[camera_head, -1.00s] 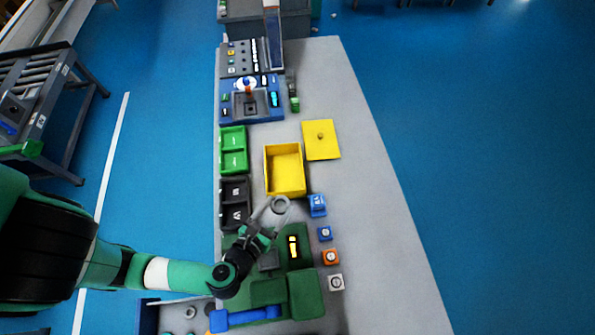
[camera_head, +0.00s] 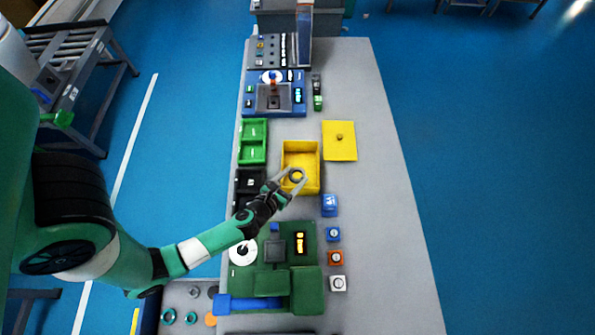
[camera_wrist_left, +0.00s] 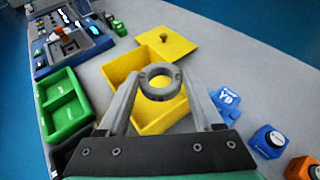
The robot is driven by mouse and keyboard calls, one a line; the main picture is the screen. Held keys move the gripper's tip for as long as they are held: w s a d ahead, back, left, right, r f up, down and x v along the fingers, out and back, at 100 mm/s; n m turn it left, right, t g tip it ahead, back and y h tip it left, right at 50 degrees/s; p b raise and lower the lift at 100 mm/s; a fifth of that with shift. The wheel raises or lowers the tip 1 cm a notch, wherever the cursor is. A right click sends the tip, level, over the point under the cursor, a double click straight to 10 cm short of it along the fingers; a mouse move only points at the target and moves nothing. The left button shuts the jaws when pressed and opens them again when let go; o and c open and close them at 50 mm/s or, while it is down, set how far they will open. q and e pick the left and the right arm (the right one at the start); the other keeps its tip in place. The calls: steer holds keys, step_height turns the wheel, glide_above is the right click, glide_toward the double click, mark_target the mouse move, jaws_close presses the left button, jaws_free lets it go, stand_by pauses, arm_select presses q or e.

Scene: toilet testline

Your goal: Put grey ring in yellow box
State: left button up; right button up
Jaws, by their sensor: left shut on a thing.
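My left gripper (camera_head: 292,183) is shut on the grey ring (camera_head: 297,175), which sits between its fingertips. In the left wrist view the grey ring (camera_wrist_left: 160,82) shows with its hole facing the camera, and the fingers (camera_wrist_left: 160,95) lie on both sides of it. The open yellow box (camera_head: 301,147) is on the table, and the ring appears over its near part in both views. The box also shows in the left wrist view (camera_wrist_left: 125,66). I cannot tell how high the ring is above the box. My right gripper does not show.
The yellow lid (camera_head: 339,141) lies flat to the right of the box. A green tray (camera_head: 253,142) and a black tray (camera_head: 249,184) are to its left. Small blue, orange and white blocks line the right, including a blue block (camera_head: 329,205). A green station (camera_head: 290,285) stands nearer.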

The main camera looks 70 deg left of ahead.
mark_target(297, 175)
arm_select(q)
steer(key=f, duration=0.1)
steer(key=w+a+f+b, duration=0.1)
steer(key=a+f, duration=0.1)
steer(key=f, duration=0.1)
steer(key=shift+w+a, duration=0.2)
steer(key=shift+w, duration=0.2)
steer(key=f+b, duration=0.3)
steer(key=shift+w+a+f, duration=0.15)
steer(key=shift+w+a, duration=0.05)
steer(key=shift+w, duration=0.05)
steer(key=shift+f+b, duration=0.35)
steer(key=shift+s+r, duration=0.1)
steer(key=shift+r, duration=0.05)
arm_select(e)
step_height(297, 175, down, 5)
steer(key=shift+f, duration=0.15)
arm_select(q)
steer(key=shift+f+b, duration=0.35)
steer(key=shift+f, duration=0.25)
steer(key=o, duration=1.3)
steer(key=shift+s+a+f, duration=0.1)
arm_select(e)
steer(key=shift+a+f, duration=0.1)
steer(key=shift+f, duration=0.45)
arm_select(q)
steer(key=shift+o, duration=0.2)
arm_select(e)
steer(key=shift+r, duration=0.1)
